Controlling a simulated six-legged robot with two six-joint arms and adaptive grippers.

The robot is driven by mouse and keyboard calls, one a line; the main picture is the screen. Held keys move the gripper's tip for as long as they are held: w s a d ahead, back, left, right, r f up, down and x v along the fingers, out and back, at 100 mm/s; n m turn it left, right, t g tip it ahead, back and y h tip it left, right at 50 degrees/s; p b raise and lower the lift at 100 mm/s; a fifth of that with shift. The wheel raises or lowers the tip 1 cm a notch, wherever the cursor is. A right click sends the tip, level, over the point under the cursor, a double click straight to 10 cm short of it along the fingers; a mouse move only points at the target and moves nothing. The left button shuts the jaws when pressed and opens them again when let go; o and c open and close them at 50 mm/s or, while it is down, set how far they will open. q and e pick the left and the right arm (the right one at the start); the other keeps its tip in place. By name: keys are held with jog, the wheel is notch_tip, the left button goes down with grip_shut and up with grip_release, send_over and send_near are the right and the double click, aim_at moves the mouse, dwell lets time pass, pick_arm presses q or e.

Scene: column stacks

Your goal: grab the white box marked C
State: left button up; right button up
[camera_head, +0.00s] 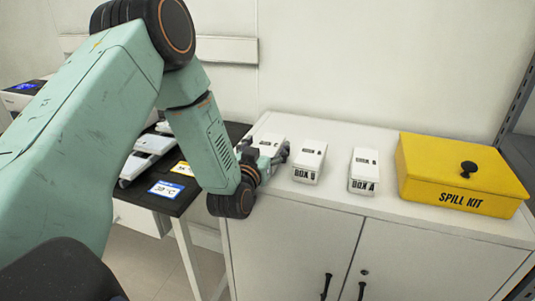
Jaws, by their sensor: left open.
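Three white boxes stand in a row on the white cabinet (400,213). The leftmost white box (268,139) is partly hidden behind my left gripper, and its label cannot be read. The middle white box (311,158) has a label that is hard to read, and the right white box (364,167) reads BOX A. My left gripper (284,154) is open at the front of the leftmost box, close to it. I cannot tell whether its fingers are around the box or touching it. My right gripper is out of view.
A yellow SPILL KIT case (456,172) with a black knob sits at the right of the cabinet top. A dark table (197,190) on the left bears cards and a white device (146,154). A wall stands behind; the front cabinet top is clear.

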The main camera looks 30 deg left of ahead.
pick_arm(q)
jog(key=shift+d+r, duration=0.15)
jog(key=shift+d, duration=0.25)
jog(key=shift+c, duration=1.2)
jog(key=shift+a, duration=0.25)
jog(key=c, duration=0.4)
jog(key=shift+d, duration=0.15)
jog(key=c, duration=0.8)
